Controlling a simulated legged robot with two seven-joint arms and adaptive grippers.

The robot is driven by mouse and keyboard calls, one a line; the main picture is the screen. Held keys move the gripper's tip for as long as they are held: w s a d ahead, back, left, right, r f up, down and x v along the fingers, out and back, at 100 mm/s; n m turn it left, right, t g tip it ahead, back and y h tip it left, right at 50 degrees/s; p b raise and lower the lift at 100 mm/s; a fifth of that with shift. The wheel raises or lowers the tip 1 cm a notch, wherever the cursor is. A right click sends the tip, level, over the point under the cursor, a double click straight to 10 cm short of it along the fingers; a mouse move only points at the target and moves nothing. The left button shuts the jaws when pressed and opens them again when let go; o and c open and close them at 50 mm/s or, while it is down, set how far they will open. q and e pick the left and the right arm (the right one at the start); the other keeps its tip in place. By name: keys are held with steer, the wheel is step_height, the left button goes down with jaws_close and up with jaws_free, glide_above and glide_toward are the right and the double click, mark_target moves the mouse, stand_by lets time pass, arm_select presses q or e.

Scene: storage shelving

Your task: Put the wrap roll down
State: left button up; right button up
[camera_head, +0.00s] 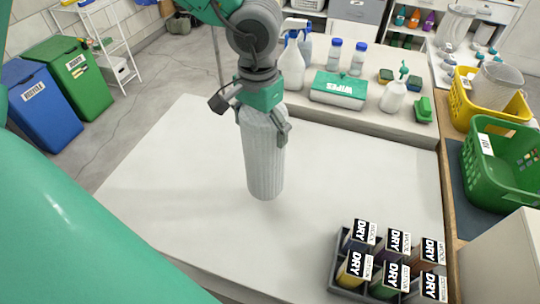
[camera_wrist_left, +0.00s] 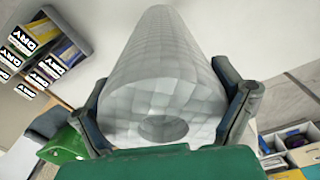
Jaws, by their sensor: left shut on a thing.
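The wrap roll (camera_head: 264,160) is a pale grey-white cylinder, upright over the white table (camera_head: 340,190) in the head view. My left gripper (camera_head: 264,112) is shut on its upper end from above. In the left wrist view the roll (camera_wrist_left: 165,75) runs away from the camera between the two fingers (camera_wrist_left: 168,115), with its hollow end facing me. The lower end of the roll is at or close above the table top; I cannot tell whether it touches. My right gripper is not in view.
A dark tray (camera_head: 338,268) of boxes labelled DRY stands at the front right. Behind are spray bottles (camera_head: 292,65), a green WIPES box (camera_head: 338,89) and a white bottle (camera_head: 393,97). Green (camera_head: 500,170) and yellow baskets (camera_head: 465,95) stand at right. The table around the roll is clear.

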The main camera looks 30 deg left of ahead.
mark_target(264, 163)
arm_select(q)
steer(key=f, duration=0.4)
steer(key=f+b, duration=0.1)
steer(key=f, duration=0.1)
steer(key=shift+w+d+f, duration=0.1)
steer(key=shift+w+f, duration=0.2)
steer(key=shift+w, duration=0.05)
steer(key=o, duration=1.4)
